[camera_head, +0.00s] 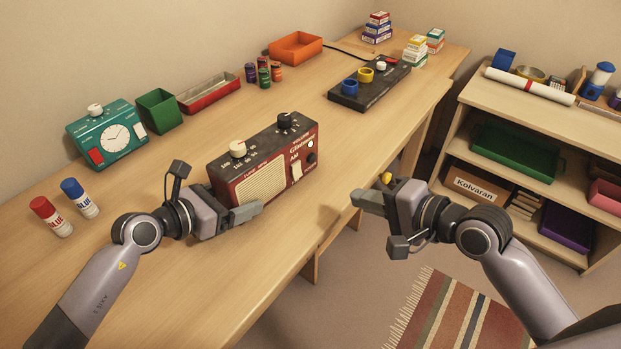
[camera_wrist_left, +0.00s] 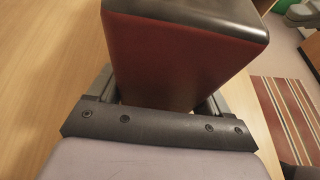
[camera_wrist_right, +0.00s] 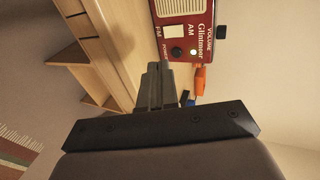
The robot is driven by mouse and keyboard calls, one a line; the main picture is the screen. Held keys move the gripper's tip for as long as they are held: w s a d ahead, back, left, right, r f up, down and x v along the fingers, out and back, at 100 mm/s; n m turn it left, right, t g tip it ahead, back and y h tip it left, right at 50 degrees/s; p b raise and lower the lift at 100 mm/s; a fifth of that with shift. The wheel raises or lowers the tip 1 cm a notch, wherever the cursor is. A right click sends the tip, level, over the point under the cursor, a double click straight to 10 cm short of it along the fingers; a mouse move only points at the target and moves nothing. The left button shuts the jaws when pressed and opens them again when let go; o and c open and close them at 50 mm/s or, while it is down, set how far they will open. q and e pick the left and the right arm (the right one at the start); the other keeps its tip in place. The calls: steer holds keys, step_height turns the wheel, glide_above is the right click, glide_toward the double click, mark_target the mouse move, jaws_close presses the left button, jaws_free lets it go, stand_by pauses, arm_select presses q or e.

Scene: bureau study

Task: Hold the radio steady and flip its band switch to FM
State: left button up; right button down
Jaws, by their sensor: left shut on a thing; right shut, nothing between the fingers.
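A dark red radio (camera_head: 262,183) with a black top stands upright near the table's front edge. Its front has a cream grille, a white band switch (camera_head: 296,170) between AM and FM labels, and a black knob. The switch (camera_wrist_right: 174,31) and both labels show in the right wrist view; I cannot tell which way it is set. My left gripper (camera_head: 230,204) is shut on the radio's left end, which fills the left wrist view (camera_wrist_left: 175,60). My right gripper (camera_head: 358,198) is shut and empty, in front of and apart from the radio, its fingertips (camera_wrist_right: 155,82) pointing towards the front.
A teal clock device (camera_head: 110,132), a green bin (camera_head: 158,110), a red tray (camera_head: 208,93) and glue bottles (camera_head: 79,198) stand left and behind. A black panel (camera_head: 370,90) lies behind right. A shelf unit (camera_head: 530,125) stands at the right. Table around the radio is clear.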

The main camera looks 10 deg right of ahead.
steer(key=shift+d+r, duration=0.1)
steer(key=shift+d, duration=0.05)
glide_toward(299, 176)
steer(key=x, duration=0.5)
steer(key=shift+f, duration=0.35)
steer(key=shift+w+a+f, duration=0.15)
steer(key=shift+w+a, duration=0.3)
steer(key=shift+w, duration=0.05)
steer(key=shift+w+a+f, duration=0.1)
steer(key=shift+w+a, duration=0.1)
steer(key=shift+r, duration=0.2)
